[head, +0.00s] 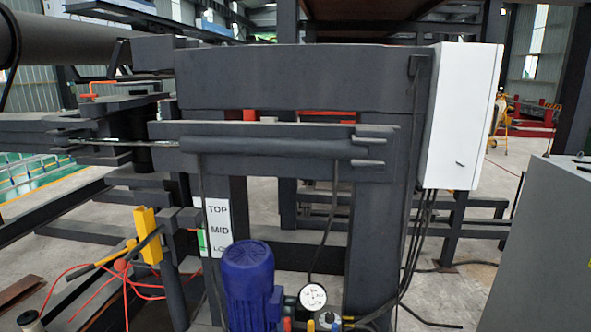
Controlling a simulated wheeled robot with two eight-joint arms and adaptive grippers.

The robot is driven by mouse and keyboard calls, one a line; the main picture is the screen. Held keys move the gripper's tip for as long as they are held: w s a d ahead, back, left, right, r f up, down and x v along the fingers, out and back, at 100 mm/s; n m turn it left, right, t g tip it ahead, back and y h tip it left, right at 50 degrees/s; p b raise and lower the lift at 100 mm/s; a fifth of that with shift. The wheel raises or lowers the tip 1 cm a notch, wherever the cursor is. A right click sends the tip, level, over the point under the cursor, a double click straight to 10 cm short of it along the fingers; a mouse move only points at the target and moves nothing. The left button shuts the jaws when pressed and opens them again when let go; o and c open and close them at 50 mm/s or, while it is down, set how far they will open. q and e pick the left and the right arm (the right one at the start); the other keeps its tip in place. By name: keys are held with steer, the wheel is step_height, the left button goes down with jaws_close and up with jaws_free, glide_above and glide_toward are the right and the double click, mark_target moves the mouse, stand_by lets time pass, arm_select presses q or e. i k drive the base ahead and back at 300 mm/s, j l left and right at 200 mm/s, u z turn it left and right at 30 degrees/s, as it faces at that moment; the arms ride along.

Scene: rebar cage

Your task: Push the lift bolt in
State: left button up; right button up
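Neither of my grippers shows in the head view. I cannot tell for sure which part is the lift bolt. A yellow block (148,236) stands upright on the left side of the dark frame post, beside a sign (218,227) reading TOP, MID and a partly hidden third line. A dark bar with a yellow section (115,253) slants down and left from near this block. A small orange-red knob (120,265) is below it. Whether any bolt is in or out cannot be told.
A dark steel frame (300,78) fills the middle. A white box (465,115) hangs at its right, with black cables below. A blue motor (250,285) and a round gauge (312,297) are low in front. A grey cabinet (545,240) stands right. Red hoses (85,270) lie left.

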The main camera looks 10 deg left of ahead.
mark_target(120, 265)
steer(key=k+l+u, duration=0.15)
steer(key=u, duration=1.35)
steer(key=i+j, duration=0.15)
steer(key=j, duration=0.2)
steer(key=i+j, duration=0.2)
steer(key=j, duration=0.2)
steer(key=i+j+u, duration=0.1)
steer(key=j, duration=0.25)
steer(key=i+j, duration=0.45)
steer(key=j, duration=0.25)
steer(key=j+u, duration=0.05)
